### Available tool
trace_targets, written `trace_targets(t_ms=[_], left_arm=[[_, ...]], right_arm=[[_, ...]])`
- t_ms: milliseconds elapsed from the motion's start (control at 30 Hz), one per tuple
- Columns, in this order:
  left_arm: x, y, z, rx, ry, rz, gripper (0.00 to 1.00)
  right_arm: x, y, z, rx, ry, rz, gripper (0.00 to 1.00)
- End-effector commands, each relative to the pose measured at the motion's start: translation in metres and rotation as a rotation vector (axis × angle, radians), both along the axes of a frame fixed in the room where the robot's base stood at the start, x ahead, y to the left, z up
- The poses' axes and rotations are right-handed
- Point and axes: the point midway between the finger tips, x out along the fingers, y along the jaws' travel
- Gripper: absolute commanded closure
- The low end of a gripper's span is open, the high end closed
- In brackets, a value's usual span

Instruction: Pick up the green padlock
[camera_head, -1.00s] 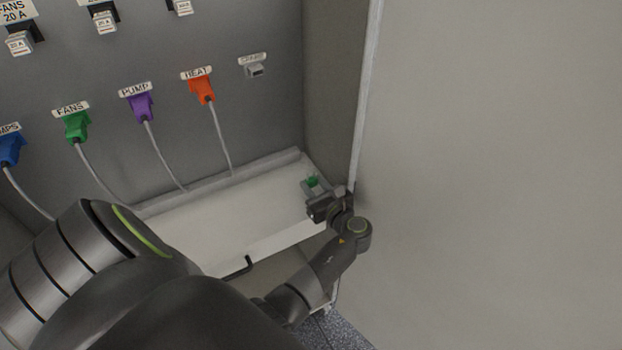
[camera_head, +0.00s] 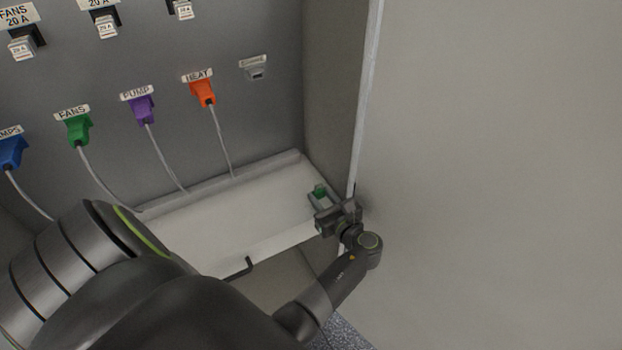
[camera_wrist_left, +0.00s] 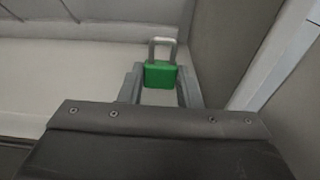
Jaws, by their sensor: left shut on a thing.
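The green padlock (camera_head: 319,191) is at the right end of the white shelf in the head view, between the fingertips of my left gripper (camera_head: 320,197). In the left wrist view the padlock (camera_wrist_left: 160,74) shows its green body and a grey shackle pointing away from the gripper. The left gripper (camera_wrist_left: 160,80) is shut on the padlock body, one finger on each side. I cannot tell whether the padlock is clear of the shelf. My right gripper is not in view.
The white shelf (camera_head: 230,215) has a black hook-shaped handle (camera_head: 240,268) at its front edge. The cabinet side wall (camera_head: 335,90) stands close to the right of the gripper. Coloured plugs with cables, such as the orange one (camera_head: 203,93), are on the back panel.

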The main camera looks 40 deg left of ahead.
Motion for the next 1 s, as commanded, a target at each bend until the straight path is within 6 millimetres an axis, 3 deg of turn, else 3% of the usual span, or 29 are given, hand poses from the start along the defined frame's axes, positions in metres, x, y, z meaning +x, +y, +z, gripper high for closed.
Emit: trace_targets(t_ms=[1000], left_arm=[[-0.027,-0.058,-0.002,-0.006,0.007,0.002,0.86]], right_arm=[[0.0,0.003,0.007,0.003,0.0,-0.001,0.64]])
